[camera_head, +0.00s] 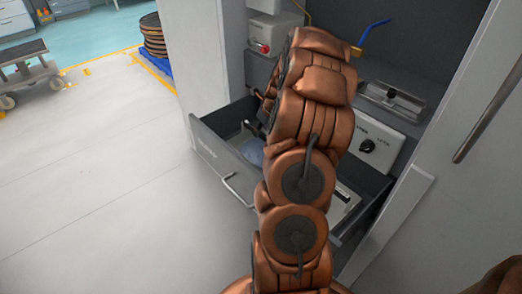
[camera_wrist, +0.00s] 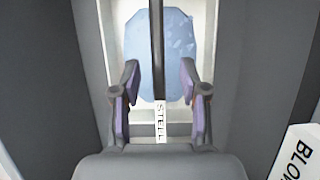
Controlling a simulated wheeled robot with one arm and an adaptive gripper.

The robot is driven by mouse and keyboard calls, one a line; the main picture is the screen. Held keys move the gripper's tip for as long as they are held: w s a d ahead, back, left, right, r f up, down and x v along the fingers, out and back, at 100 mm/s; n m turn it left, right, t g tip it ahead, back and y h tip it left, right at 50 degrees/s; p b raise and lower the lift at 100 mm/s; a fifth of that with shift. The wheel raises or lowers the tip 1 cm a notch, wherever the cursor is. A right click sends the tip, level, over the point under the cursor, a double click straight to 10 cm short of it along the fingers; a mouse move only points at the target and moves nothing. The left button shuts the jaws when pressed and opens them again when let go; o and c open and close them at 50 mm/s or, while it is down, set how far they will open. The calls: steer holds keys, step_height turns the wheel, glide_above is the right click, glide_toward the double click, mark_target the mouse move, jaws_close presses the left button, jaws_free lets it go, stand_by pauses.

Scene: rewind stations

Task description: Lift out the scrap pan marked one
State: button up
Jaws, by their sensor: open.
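An open drawer (camera_head: 212,160) stands out from the grey cabinet in the head view, under my arm. Inside it a light blue patch (camera_head: 252,152) shows left of my arm. In the wrist view a light blue sheet or fill (camera_wrist: 180,50) lies in a pale pan-like tray (camera_wrist: 115,12). My gripper (camera_wrist: 159,80) is open, with one purple-padded finger on each side of the bar's line. Contact cannot be told. No mark "one" is readable.
Drawer walls rise close on both sides in the wrist view, with a white label reading BLO (camera_wrist: 298,155) at right. A knob panel (camera_head: 375,148) and a blue lever (camera_head: 374,30) are behind the drawer.

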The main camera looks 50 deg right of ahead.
steer(key=x, duration=0.4)
steer(key=shift+f, duration=0.4)
jaws_close()
stand_by(0.4)
